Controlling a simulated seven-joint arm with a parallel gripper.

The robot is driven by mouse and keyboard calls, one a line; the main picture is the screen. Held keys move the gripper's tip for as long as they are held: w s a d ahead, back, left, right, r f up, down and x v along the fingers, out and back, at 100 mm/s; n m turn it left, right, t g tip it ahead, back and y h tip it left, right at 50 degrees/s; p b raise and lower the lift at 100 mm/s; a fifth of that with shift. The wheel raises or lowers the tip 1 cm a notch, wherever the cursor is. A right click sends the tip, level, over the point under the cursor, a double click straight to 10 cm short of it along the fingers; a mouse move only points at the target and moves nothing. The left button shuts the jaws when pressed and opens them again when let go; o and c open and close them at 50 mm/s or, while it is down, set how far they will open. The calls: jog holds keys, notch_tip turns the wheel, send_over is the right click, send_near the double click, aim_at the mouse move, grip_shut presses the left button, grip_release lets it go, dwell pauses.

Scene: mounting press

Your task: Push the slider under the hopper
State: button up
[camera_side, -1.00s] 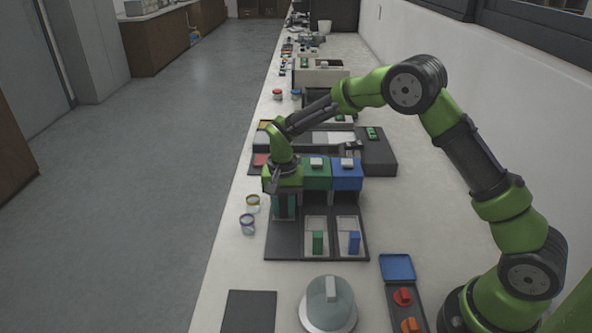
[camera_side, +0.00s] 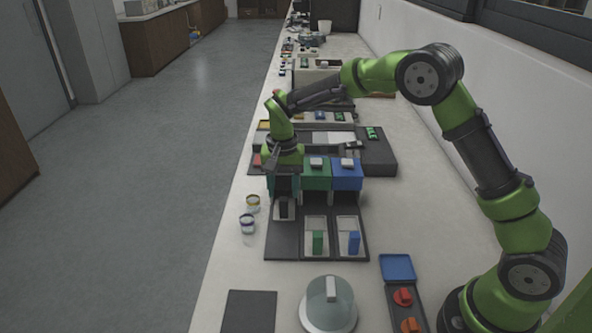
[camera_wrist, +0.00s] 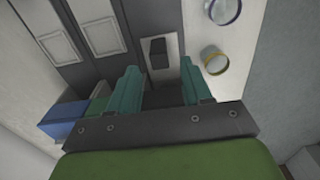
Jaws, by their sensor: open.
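The slider with the black upright handle (camera_side: 284,209) is in the left lane of the dark base in the side view. In the wrist view the black handle (camera_wrist: 158,54) stands on a pale plate beyond my fingertips. My gripper (camera_side: 285,186) is above and behind this handle in the side view, over the left end of the hopper row. In the wrist view its teal fingers (camera_wrist: 160,82) are apart with nothing seen held between them. The place of the left hopper is hidden behind my gripper. A green hopper (camera_side: 316,180) and a blue hopper (camera_side: 347,180) stand beside it.
Two small cups, one nearer (camera_side: 247,223) and one farther (camera_side: 253,203), are left of the base. A round dial (camera_side: 328,303) is in front.

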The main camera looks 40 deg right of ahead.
aim_at(283, 197)
notch_tip(283, 197, up, 12)
jog(key=shift+f, duration=0.25)
jog(key=shift+w, duration=0.1)
jog(key=s+r+n+t+y, duration=0.1)
jog(key=s+r+n+t, duration=0.1)
jog(key=s, duration=1.1)
jog(key=s+d+r+n+t+y, duration=0.1)
jog(key=s+r+n+t, duration=0.2)
jog(key=s, duration=1)
jog(key=shift+d+r+t, duration=0.15)
jog(key=shift+d+t, duration=0.15)
jog(key=shift+t, duration=0.8)
